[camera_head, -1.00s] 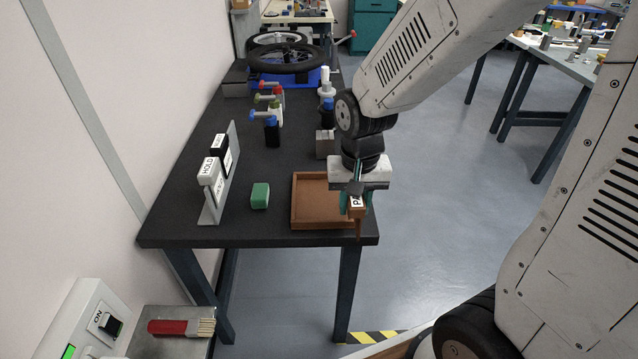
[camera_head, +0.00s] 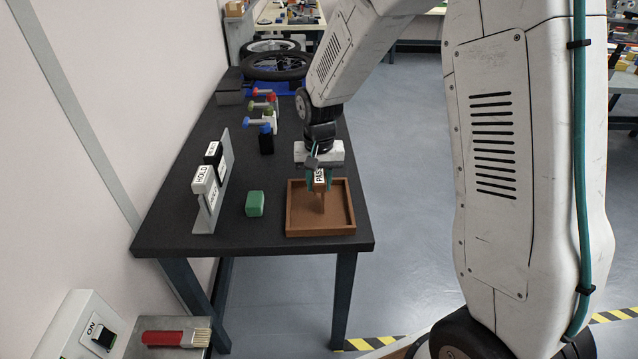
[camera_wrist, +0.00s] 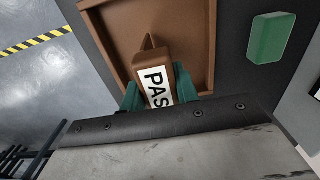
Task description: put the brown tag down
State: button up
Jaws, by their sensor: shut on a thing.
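The brown tag (camera_head: 320,185) carries a white label with dark letters beginning "PAS". My gripper (camera_head: 319,180) is shut on it. In the head view the tag hangs over the brown wooden tray (camera_head: 291,212) at the front right of the dark table. In the wrist view the tag (camera_wrist: 155,82) sits between the two green fingertips, its narrow end pointing into the tray (camera_wrist: 200,40). I cannot tell whether its lower end touches the tray floor.
A green block (camera_head: 255,204) lies left of the tray. A grey rack (camera_head: 212,200) with a white HOLD tag (camera_head: 204,180) and a black tag (camera_head: 214,153) stands further left.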

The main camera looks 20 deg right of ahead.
jog(key=shift+f, duration=0.4)
jog(key=shift+f, duration=0.15)
jog(key=o, duration=1.1)
